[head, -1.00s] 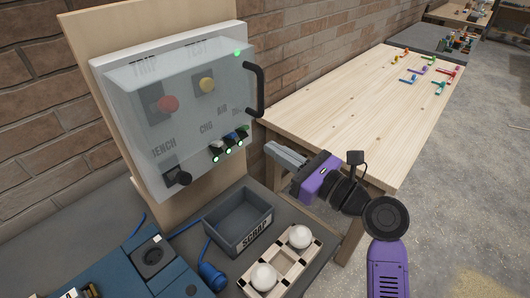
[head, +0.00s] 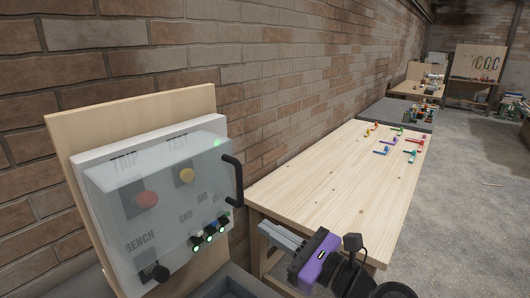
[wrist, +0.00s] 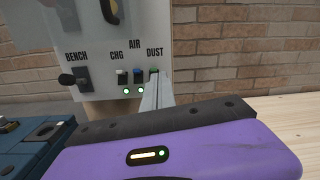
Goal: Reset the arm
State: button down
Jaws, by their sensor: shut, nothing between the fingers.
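My gripper (head: 277,236) is shut and empty. It has grey fingers and a purple body, and it is low in the head view, to the right of the control panel and by the near edge of the wooden table. In the wrist view its shut fingers (wrist: 156,93) point toward the panel's lower right, overlapping the area under the DUST label. The control panel (head: 110,165) has a clear cover with a black handle (head: 234,180), a red button (head: 148,199), a yellow button (head: 187,175) and a black BENCH knob (head: 160,273). Several small switches (head: 210,233) have green lights lit below them.
The wooden table (head: 320,190) carries small coloured parts (head: 388,141) at its far end. A brick wall (head: 270,70) runs along the left. A blue case (wrist: 32,143) shows at the wrist view's lower left. Open floor (head: 470,190) lies to the right.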

jog(key=d+f+n+t+h, duration=0.1)
jog(key=d+n+t+h, duration=0.4)
jog(key=d+n, duration=0.15)
jog(key=s+d+f+n+t+h, duration=0.2)
jog(key=s+d+f+n+h, duration=0.45)
jog(key=s+d, duration=0.25)
jog(key=s+d+f+n+g+h, duration=0.1)
jog(key=s+f+n, duration=0.1)
jog(key=s, duration=0.9)
jog(key=s+d+f+n+g+h, duration=0.1)
jog(key=s+n, duration=0.4)
jog(key=s, duration=0.6)
jog(key=s+d+f+n+g+h, duration=0.1)
jog(key=s+f+n, duration=0.3)
jog(key=s, duration=0.7)
jog(key=shift+s+g, duration=0.2)
jog(key=shift+g, duration=0.4)
